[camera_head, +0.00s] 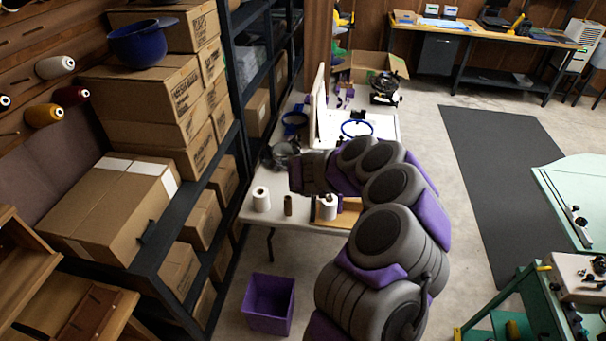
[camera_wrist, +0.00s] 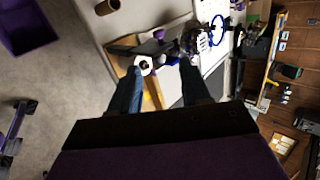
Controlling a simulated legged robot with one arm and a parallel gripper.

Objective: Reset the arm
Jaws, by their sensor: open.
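My arm, grey and purple, reaches from the bottom of the head view over the white table (camera_head: 246,214). My gripper (camera_head: 279,156) is at its far end, dark and partly hidden by the wrist. In the wrist view my gripper (camera_wrist: 163,68) shows two dark blue fingers spread apart. Nothing is held between them. Beyond the fingers lie the table top and a white spool (camera_wrist: 145,62), apart from the gripper as far as I can tell.
A white spool (camera_head: 261,199) and a brown tube (camera_head: 288,205) stand on the table's near edge. A purple bin (camera_head: 269,303) is on the floor. Shelves with cardboard boxes (camera_head: 120,205) line the left. A green machine table (camera_head: 540,310) stands right. Floor around the dark mat (camera_head: 500,150) is clear.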

